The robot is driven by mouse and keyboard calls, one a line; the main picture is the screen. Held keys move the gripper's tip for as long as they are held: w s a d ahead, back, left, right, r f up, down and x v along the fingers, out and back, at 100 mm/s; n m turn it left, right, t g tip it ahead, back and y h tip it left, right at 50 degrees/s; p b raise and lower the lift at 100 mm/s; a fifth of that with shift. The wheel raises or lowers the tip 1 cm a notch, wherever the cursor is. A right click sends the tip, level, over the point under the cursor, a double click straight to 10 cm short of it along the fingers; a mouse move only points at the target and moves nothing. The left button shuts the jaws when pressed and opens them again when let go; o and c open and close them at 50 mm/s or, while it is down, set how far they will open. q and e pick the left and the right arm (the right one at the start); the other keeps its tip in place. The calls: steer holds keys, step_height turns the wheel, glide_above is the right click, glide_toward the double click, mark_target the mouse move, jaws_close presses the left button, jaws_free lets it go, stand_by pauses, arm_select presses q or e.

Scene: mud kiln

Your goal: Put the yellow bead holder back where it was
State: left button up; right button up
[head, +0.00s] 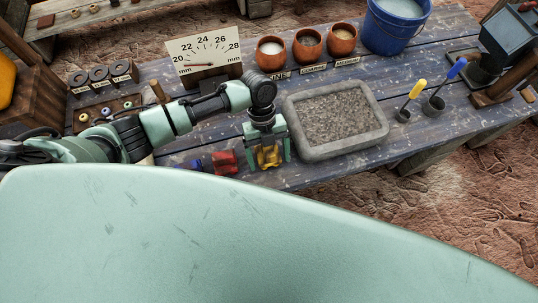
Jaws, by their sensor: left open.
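The yellow bead holder (268,158) is at the front edge of the blue plank table (190,150), left of the grey stone tray. My left gripper (268,156) comes down over it with its fingers open, one on each side. I cannot tell whether the fingers touch it, and the gripper hides its upper part. A red holder (225,162) stands just left of it, and a blue piece (196,165) lies farther left, partly hidden. My right gripper is not in view.
A grey stone tray (384,128) of gravel stands right of the gripper. Behind are a dial board (205,50), several clay pots (306,47) and a blue bucket (393,32). A bead tray (105,114) is left.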

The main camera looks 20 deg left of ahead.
arm_select(q)
steer(key=b+v, duration=0.2)
steer(key=v, duration=1)
steer(key=shift+r, duration=0.1)
